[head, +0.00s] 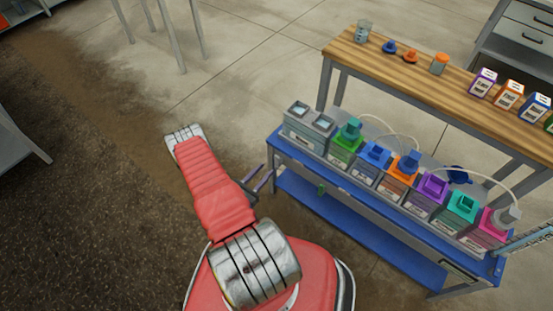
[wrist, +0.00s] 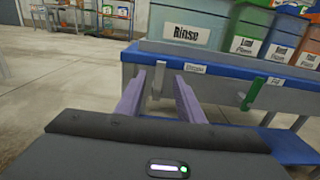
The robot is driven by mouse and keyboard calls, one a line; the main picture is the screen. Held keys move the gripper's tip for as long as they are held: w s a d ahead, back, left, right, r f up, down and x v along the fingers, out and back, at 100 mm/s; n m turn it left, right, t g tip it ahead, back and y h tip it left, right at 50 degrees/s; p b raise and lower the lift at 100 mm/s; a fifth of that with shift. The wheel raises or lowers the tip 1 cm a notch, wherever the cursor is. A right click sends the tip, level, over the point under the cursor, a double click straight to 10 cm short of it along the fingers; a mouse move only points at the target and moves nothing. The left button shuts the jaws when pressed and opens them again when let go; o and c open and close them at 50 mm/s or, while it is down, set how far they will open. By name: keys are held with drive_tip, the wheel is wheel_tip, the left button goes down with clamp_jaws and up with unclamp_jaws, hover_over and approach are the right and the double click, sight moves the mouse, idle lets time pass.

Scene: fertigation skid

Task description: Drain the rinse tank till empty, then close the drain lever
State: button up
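The rinse tank (wrist: 182,30) is a pale grey-blue bin labelled "Rinse"; in the head view it (head: 303,137) stands at the left end of the blue bench, with two pale openings on top. A grey lever (wrist: 157,82) hangs nearly straight down from the bench's front rail, left of a small label reading "Drain" (wrist: 195,68). My gripper (wrist: 160,78) is open, its two purple fingers apart. The grey lever shows between the fingertips; whether they reach around it I cannot tell. My gripper (head: 262,181) shows in the head view beside the bench's left end. The water level is unclear.
A green lever (wrist: 252,93) hangs tilted from the same rail, right of the grey one, beside another small label. Several coloured-lid tanks (head: 398,178) line the blue bench (head: 370,250). A wooden table (head: 400,75) stands behind. The floor left of the bench is clear.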

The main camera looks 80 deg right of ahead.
sight(276, 159)
drive_tip(key=shift+x, duration=4.75)
drive_tip(key=shift+a, duration=0.1)
drive_tip(key=shift+c, duration=0.7)
clamp_jaws()
drive_tip(key=shift+a, duration=0.1)
drive_tip(key=shift+w, duration=0.1)
